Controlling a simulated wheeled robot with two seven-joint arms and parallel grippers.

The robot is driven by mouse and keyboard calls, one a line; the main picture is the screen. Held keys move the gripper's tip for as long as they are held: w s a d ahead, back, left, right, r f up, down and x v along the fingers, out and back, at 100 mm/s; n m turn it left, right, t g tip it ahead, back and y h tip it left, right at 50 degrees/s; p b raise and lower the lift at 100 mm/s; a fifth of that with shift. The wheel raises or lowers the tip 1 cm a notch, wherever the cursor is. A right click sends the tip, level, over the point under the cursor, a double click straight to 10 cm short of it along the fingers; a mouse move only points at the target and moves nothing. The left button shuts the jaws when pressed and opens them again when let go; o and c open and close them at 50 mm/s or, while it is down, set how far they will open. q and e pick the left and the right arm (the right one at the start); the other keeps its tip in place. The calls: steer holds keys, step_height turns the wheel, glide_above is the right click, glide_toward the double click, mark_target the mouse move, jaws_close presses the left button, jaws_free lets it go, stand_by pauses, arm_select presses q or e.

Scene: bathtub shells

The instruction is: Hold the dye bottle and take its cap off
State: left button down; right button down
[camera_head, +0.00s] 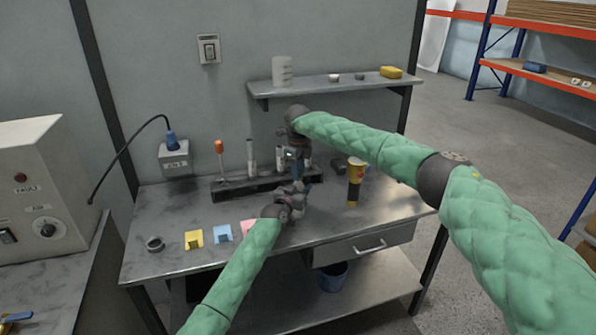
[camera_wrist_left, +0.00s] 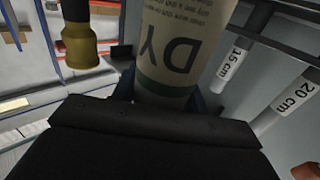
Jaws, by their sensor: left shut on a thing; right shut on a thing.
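The dye bottle (camera_wrist_left: 180,50) shows in the left wrist view as a pale cylinder with dark label letters "DY". It stands between the blue fingers of my left gripper (camera_head: 300,190), which is shut on it above the bench. In the head view the bottle is mostly hidden behind my grippers. My right gripper (camera_head: 296,158) is directly above the left one, fingers pointing down, shut at the bottle's top. The cap itself is hidden there, and I cannot see whether it is still seated on the bottle.
A rack (camera_head: 255,187) with upright tools and tubes stands behind the grippers on the metal bench (camera_head: 180,225). A wall shelf (camera_head: 330,83) hangs above.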

steer(key=n, duration=0.5)
steer(key=shift+w+d+r+n, duration=0.1)
steer(key=shift+n, duration=0.2)
steer(key=n, duration=1.2)
steer(key=shift+n, duration=0.4)
steer(key=shift+r, duration=1.15)
steer(key=shift+r, duration=1.95)
arm_select(q)
steer(key=c, duration=0.7)
jaws_free()
